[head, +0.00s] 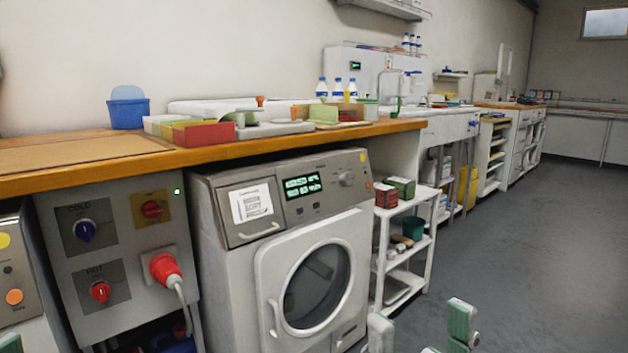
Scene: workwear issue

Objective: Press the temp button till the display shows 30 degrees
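The washing machine (228,290) stands under the wooden counter, its round door (318,285) shut. Its dark display (302,185) shows green characters in two rows, too small to read. Small dark buttons (308,209) sit just below the display; I cannot read which is the temp button. A round knob (346,179) is to the right of the display. My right gripper (421,328) is at the bottom edge, right of the machine, its fingers apart and empty, touching nothing visible. Only a green bit of my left gripper (10,343) shows at the bottom left corner.
A grey panel with blue and red switches and a red plug (165,268) is left of the machine. A white shelf trolley (412,254) stands close on its right. The counter edge (260,148) overhangs the machine's top. The grey floor (545,235) at right is clear.

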